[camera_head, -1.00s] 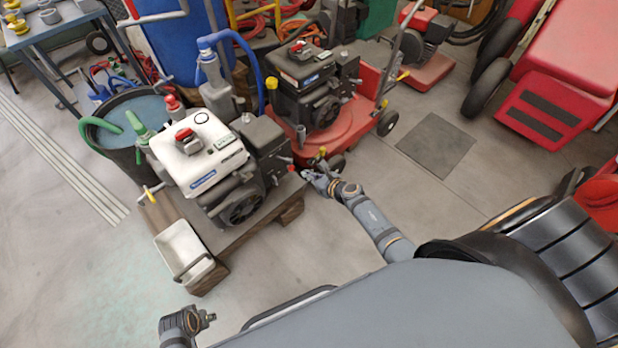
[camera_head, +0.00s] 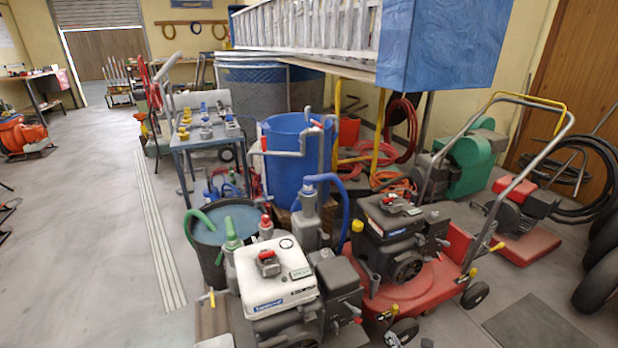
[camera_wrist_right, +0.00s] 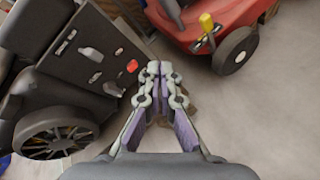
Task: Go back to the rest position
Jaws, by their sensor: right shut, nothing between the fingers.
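My right gripper (camera_wrist_right: 158,72) is shut and empty, its two fingertips together in the right wrist view. It is beside the dark engine body (camera_wrist_right: 75,60) on the left and below the red mower (camera_wrist_right: 225,15) at the upper right, apart from both as far as I can tell. In the head view only a small part of the right gripper (camera_head: 393,339) shows at the bottom edge, near the mower's front wheel. My left gripper is not in view.
A white-topped engine (camera_head: 275,280) stands at the bottom middle, with a dark water tub (camera_head: 208,262) behind it. A red mower (camera_head: 415,285) stands to the right. A blue barrel (camera_head: 290,165) and a bench (camera_head: 195,140) are behind. The floor at left (camera_head: 80,240) is clear.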

